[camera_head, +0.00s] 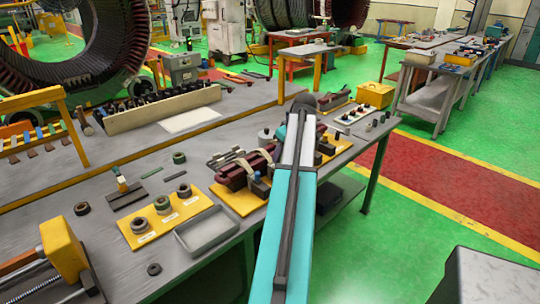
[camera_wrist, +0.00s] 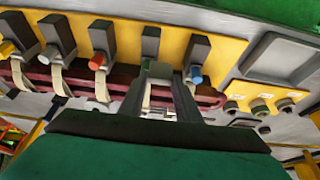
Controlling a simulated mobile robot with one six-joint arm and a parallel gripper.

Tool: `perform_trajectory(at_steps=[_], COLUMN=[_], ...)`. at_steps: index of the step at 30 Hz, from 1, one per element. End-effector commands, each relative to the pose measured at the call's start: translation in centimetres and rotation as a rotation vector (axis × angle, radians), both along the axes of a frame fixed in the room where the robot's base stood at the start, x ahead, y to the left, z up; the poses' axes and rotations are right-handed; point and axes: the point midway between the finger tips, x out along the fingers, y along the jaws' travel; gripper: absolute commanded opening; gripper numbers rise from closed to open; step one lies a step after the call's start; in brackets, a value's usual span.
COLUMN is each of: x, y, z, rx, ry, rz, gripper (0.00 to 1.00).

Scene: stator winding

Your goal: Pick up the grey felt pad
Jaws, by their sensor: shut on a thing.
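In the wrist view, my gripper (camera_wrist: 160,88) points at the coil fixture, its two dark fingers close together. A small pale grey piece (camera_wrist: 160,70) shows between the fingertips; it looks like the grey felt pad, though its outline is partly hidden by the fingers. The dark red coil (camera_wrist: 125,78), with pale tape loops, lies behind the fingers along a yellow board (camera_wrist: 185,45). I cannot tell whether the piece touches the board or coil. In the head view, my teal arm hides the gripper and the piece.
Dark clamps with orange and blue tips stand on the board beside my fingers. In the head view, a yellow board with several labelled rings (camera_head: 139,224) and a grey tray (camera_head: 208,231) lie left of my arm. A white switch panel (camera_head: 352,116) lies to the right.

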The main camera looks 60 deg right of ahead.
Motion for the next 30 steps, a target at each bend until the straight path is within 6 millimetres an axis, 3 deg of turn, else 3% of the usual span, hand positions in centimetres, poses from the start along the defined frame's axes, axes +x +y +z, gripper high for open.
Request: perform_trajectory(at_steps=[3,9,30], x=[-1.3,-2.0,-1.6], y=[0.2,0.3,0.5], z=[0.0,0.2,0.2], rx=[0.001,0.001,0.001], ry=[0.000,0.000,0.000], rz=[-0.002,0.000,0.004], gripper=[0.10,0.10,0.10])
